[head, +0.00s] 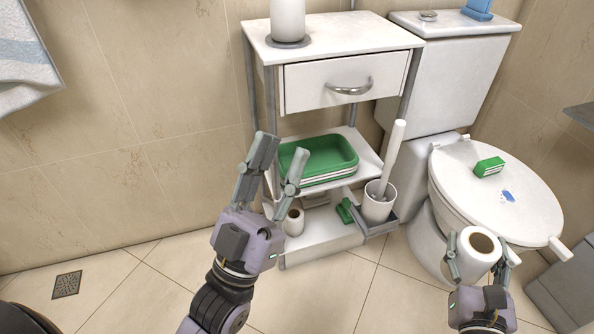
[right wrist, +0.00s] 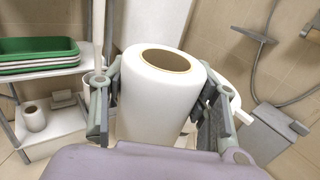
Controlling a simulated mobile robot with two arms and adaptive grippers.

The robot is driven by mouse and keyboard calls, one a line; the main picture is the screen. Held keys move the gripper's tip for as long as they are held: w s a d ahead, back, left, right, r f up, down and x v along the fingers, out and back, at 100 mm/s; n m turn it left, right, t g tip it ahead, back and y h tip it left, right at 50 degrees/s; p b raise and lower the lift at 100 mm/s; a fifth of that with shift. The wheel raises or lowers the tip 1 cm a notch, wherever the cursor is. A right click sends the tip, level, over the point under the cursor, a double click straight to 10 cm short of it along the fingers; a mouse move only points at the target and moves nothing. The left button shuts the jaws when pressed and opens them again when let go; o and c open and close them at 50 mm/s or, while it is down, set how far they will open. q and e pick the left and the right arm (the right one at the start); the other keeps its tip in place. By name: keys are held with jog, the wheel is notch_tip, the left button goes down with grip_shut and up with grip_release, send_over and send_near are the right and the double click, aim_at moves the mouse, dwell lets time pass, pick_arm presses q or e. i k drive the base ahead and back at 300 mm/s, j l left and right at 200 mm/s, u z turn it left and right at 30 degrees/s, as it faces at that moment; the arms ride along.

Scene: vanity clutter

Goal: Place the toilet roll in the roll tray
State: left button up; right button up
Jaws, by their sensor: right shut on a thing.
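A white toilet roll (head: 474,262) is held upright between the fingers of my right gripper (head: 480,250), in front of the toilet. In the right wrist view the roll (right wrist: 158,105) fills the space between the fingers of that gripper (right wrist: 160,88), its brown core facing up. A green tray (head: 345,150) with white layers under it sits on the middle shelf of the white cart. It also shows at the left of the right wrist view (right wrist: 40,62). My left gripper (head: 283,150) is open and empty, in front of the tray's left end.
A smaller roll (head: 294,222) stands on the lower shelf, near a green item (head: 345,211). A toilet brush in its white holder (head: 378,203) stands at the cart's right. A green box (head: 489,166) lies on the closed toilet lid (head: 530,205). A grey bin (right wrist: 267,130) is at right.

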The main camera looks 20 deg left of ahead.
aim_at(314, 165)
jog(key=u, duration=0.4)
jog(key=i+l+u, duration=0.1)
jog(key=u, duration=0.35)
jog(key=l+u, duration=0.15)
jog(key=u, duration=0.25)
jog(key=l+u, duration=0.1)
jog(key=u, duration=0.3)
jog(key=l, duration=0.65)
jog(key=i+l+u, duration=0.1)
jog(key=l, duration=0.55)
